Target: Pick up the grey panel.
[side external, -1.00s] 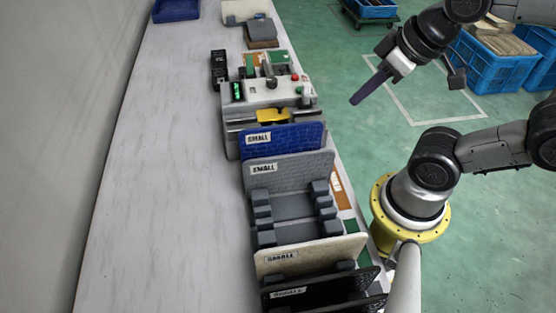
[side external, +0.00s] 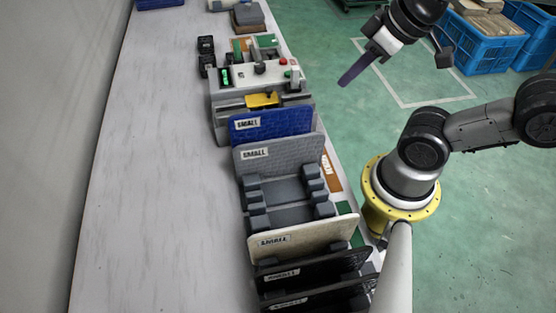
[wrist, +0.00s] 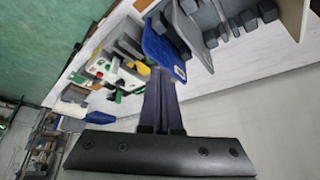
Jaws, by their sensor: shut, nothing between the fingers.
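The grey panel (side external: 281,157) stands in the rack (side external: 290,190), labelled SMALL, just in front of the blue panel (side external: 270,124). In the wrist view the blue panel (wrist: 160,45) is near the fingers, with the grey panel (wrist: 193,35) beside it. My gripper (side external: 342,83) is up over the green floor, to the right of the table and apart from the panels. Its long dark fingers lie together with nothing between them; they also show in the wrist view (wrist: 158,75).
A cream panel (side external: 300,239) and black panels (side external: 315,272) stand nearer in the rack. A machine (side external: 258,83) with a yellow part is behind the blue panel. The left of the table (side external: 160,160) is clear. Blue crates (side external: 487,48) stand on the floor.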

